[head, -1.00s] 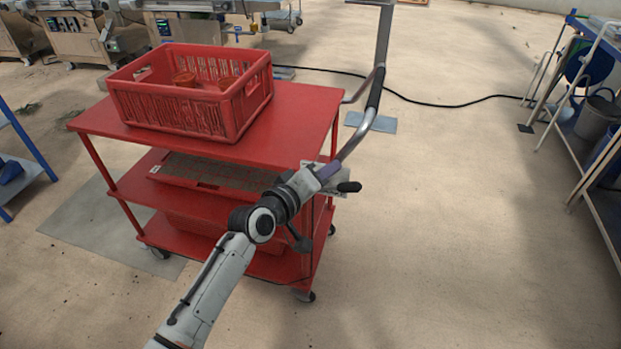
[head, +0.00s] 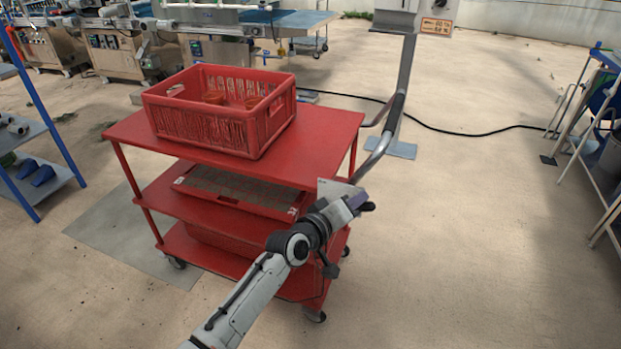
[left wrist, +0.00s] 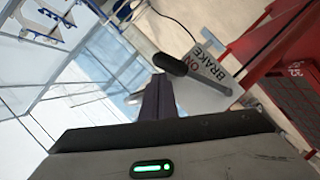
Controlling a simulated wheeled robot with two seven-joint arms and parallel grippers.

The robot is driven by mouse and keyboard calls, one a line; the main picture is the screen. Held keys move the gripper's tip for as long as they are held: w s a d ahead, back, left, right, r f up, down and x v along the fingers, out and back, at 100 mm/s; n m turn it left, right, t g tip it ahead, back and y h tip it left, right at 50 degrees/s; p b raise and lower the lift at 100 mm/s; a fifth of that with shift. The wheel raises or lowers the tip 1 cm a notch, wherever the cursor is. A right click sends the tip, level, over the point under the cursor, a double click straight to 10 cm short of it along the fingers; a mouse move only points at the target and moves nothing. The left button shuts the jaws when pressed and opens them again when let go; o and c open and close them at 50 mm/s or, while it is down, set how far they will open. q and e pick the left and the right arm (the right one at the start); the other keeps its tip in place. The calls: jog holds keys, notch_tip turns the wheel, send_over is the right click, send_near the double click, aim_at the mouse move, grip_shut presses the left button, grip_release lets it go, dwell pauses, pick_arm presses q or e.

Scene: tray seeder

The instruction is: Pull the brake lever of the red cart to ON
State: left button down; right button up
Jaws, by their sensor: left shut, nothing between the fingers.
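The red cart (head: 330,122) stands left of the middle in the head view. Its brake lever ends in a black grip (head: 368,207), which shows just past my left gripper (head: 357,201) at the cart's right side. In the left wrist view the lever's black grip (left wrist: 169,63) lies just beyond the tips of my shut, empty left gripper (left wrist: 158,84). Its metal arm runs over a pale plate (left wrist: 208,66) lettered BRAKE and ON, and passes close to ON. I cannot tell whether finger and grip touch. My gripper hides most of the lever in the head view.
A red crate (head: 205,130) with pots stands on the cart's top. Shelves stand at left (head: 40,175) and right. The floor to the cart's right is clear.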

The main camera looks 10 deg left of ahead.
pick_arm(q)
jog(key=shift+s+d+f, duration=0.2)
jog(key=shift+f, duration=0.05)
notch_tip(320, 180, up, 5)
jog(key=w+a+p, duration=0.1)
jog(key=a+p, duration=0.1)
jog(key=p, duration=0.2)
jog(key=s+d+v, duration=0.1)
jog(key=v, duration=0.8)
jog(key=shift+d+r, duration=0.35)
jog(key=shift+r, duration=0.05)
jog(key=s+a+f+m+g+y, duration=0.1)
jog(key=s+a+f+m+y, duration=0.1)
jog(key=s+a+f, duration=0.3)
jog(key=s+a+f+m+g+y, duration=0.2)
jog(key=s+a+f, duration=0.3)
jog(key=s+f, duration=0.6)
jog(key=s+a+f+m+g+y, duration=0.1)
jog(key=s+a+f, duration=0.4)
jog(key=s, duration=0.9)
notch_tip(320, 180, down, 4)
jog(key=shift+a+r+m+y, duration=0.15)
jog(key=shift+a+m+y, duration=0.2)
jog(key=shift+m, duration=0.45)
